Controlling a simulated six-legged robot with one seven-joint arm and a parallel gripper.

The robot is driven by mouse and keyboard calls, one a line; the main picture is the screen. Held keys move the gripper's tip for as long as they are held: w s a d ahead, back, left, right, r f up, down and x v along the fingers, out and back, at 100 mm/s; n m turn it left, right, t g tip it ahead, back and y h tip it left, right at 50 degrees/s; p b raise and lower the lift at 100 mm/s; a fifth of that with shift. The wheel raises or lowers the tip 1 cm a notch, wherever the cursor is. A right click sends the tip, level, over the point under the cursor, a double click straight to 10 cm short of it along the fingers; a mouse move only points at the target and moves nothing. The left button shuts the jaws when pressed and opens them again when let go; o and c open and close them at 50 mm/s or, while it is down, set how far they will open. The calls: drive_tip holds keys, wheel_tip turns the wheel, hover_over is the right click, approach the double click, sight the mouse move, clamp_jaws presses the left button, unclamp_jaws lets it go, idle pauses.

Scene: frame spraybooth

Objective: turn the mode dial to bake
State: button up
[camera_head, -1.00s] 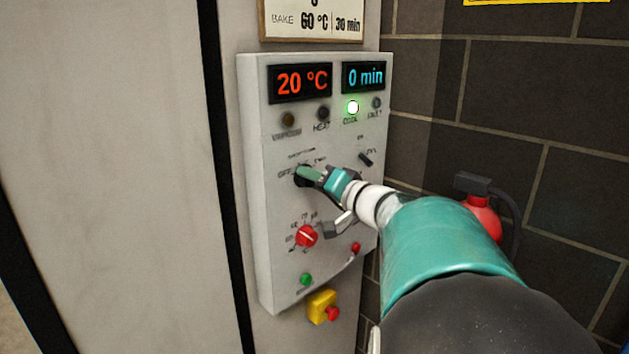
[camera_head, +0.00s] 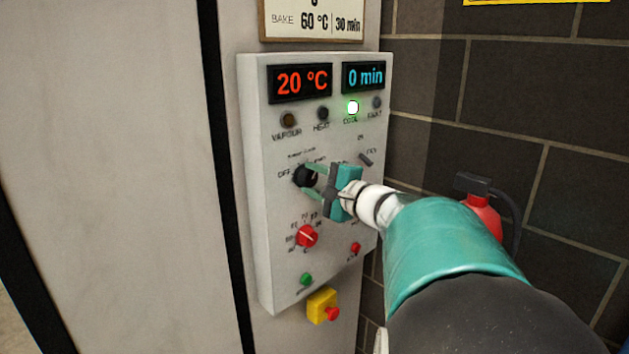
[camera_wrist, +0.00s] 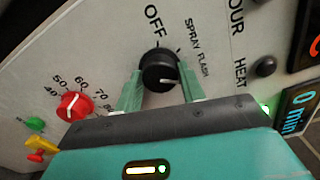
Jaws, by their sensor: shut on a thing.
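The mode dial is a black round knob (camera_head: 304,176) on the grey control panel (camera_head: 262,215). In the wrist view the dial (camera_wrist: 158,68) sits between my gripper's two green fingers, with "OFF" and "SPRAY FLASH" printed beside it. My gripper (camera_head: 313,180) is shut on the dial, one finger on each side; it also shows in the wrist view (camera_wrist: 160,88). A small light mark shows on the dial's lower right in the wrist view. I cannot read a bake label at the dial; part of its surround is hidden by my gripper.
A red temperature knob (camera_head: 307,236) sits below the dial. A toggle (camera_head: 365,158), a green button (camera_head: 306,279), a red button (camera_head: 355,247) and a yellow-based red stop button (camera_head: 322,307) are nearby. Displays read 20 °C (camera_head: 300,82) and 0 min (camera_head: 363,76); the COOL lamp (camera_head: 353,107) is lit.

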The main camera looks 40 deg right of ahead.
drive_tip(key=m, duration=0.6)
drive_tip(key=shift+m, duration=0.4)
idle(0.3)
drive_tip(key=o, duration=1)
drive_tip(key=shift+s, duration=0.1)
drive_tip(key=s, duration=1.3)
drive_tip(key=shift+s+d, duration=0.2)
drive_tip(key=shift+s, duration=0.15)
